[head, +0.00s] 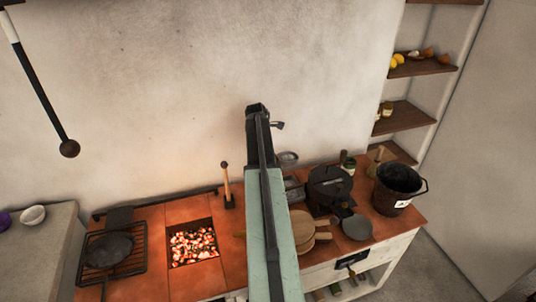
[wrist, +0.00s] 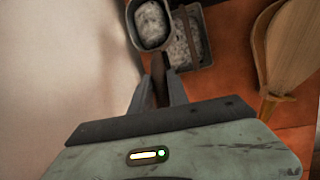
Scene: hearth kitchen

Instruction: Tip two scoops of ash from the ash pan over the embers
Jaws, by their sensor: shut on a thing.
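My gripper (wrist: 159,76) is shut on the handle of a scoop (wrist: 134,30). The scoop is heaped with pale grey ash (wrist: 152,24) and looks close to level. The ash pan (wrist: 207,52), a dark tray with grey ash, lies below and just right of the scoop in the wrist view. In the head view the ash pan (head: 294,192) is partly hidden behind my arm. The glowing embers (head: 193,244) fill a square opening in the orange tiled hearth, left of my arm. My gripper is near the wall, away from the embers.
A brush with a wooden handle (head: 227,185) stands between embers and arm. Wooden boards (head: 302,228), a black waffle-iron-like pan (head: 330,185) and a dark bucket (head: 393,190) are to the right. A skillet (head: 108,248) sits on a grate at left.

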